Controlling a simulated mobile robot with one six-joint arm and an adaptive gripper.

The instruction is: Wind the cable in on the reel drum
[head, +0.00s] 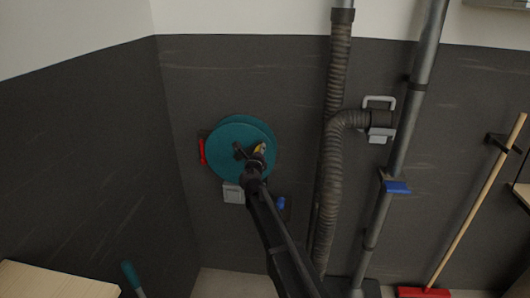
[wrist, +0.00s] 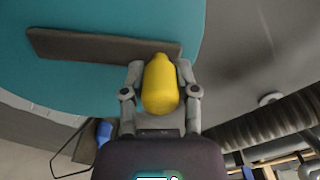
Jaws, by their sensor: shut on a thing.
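The teal reel drum (head: 226,164) is mounted on the dark wall left of the pipes. It fills the upper left of the wrist view (wrist: 80,85). A dark crank bar (wrist: 85,44) lies across its face. My gripper (head: 258,151) is in front of the drum, right of its middle. In the wrist view my gripper (wrist: 161,85) is shut on a yellow crank knob (wrist: 160,84), one finger on each side. A blue piece (head: 281,203) hangs below the drum and also shows in the wrist view (wrist: 103,132), beside a thin dark cable (wrist: 65,150).
A red part (head: 202,151) sits at the drum's left edge, and a grey box (head: 233,193) is below it. A ribbed hose (head: 332,170) and a metal pipe (head: 403,150) run down the wall to the right. A broom (head: 475,205) leans farther right.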

